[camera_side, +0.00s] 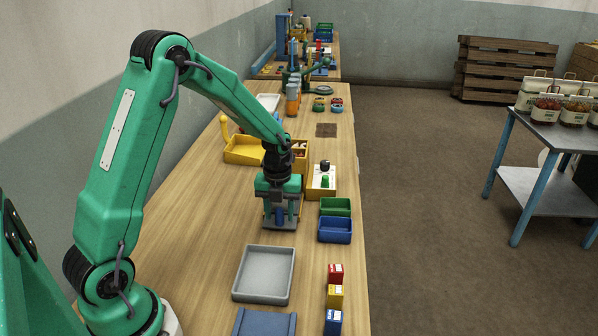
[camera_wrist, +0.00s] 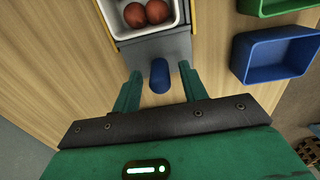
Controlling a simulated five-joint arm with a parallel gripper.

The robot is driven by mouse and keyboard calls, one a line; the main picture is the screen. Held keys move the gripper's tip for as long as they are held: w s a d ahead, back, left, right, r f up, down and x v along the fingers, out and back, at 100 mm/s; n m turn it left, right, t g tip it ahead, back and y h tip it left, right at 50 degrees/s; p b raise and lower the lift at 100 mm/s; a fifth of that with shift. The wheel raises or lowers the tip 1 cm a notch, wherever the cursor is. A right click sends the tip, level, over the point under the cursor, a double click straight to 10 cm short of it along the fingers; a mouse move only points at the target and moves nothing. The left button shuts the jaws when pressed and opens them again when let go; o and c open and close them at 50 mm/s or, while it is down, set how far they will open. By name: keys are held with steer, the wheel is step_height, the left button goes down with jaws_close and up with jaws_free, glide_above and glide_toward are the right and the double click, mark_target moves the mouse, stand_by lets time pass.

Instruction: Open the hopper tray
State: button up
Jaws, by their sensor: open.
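The hopper tray (camera_wrist: 122,28) shows at the top of the wrist view, white inside with two reddish-brown round things in it and a yellow frame beside it. Its grey front plate (camera_wrist: 135,50) carries a blue handle (camera_wrist: 159,76). My gripper (camera_wrist: 160,72) is open, with one green finger on each side of the handle and a gap on both sides. In the side view my gripper (camera_side: 282,220) points down at the same spot, in front of the yellow frame, and hides most of the tray. How far the tray is pulled out cannot be told.
A green bin (camera_side: 335,206) and a blue bin (camera_side: 335,230) stand close to the right. A grey tray (camera_side: 264,274) and several small boxes (camera_side: 335,296) lie nearer the camera. A yellow container (camera_side: 243,150) is behind left. Bare wooden table lies left of my gripper.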

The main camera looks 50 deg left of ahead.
steer(key=shift+r, duration=0.1)
steer(key=shift+r, duration=3.8)
steer(key=shift+r, duration=0.1)
steer(key=shift+s+d+r, duration=0.1)
steer(key=shift+d+r, duration=0.05)
steer(key=shift+r, duration=0.05)
steer(key=s+d+r+n+t, duration=0.2)
steer(key=s+d+r+n, duration=0.3)
steer(key=s+n, duration=0.4)
steer(key=s+d+r+n+t, duration=0.3)
steer(key=s+d+r+n, duration=0.2)
steer(key=n, duration=1.3)
steer(key=s+r, duration=0.3)
steer(key=s, duration=0.2)
steer(key=shift+s+t, duration=0.25)
steer(key=shift+t, duration=0.05)
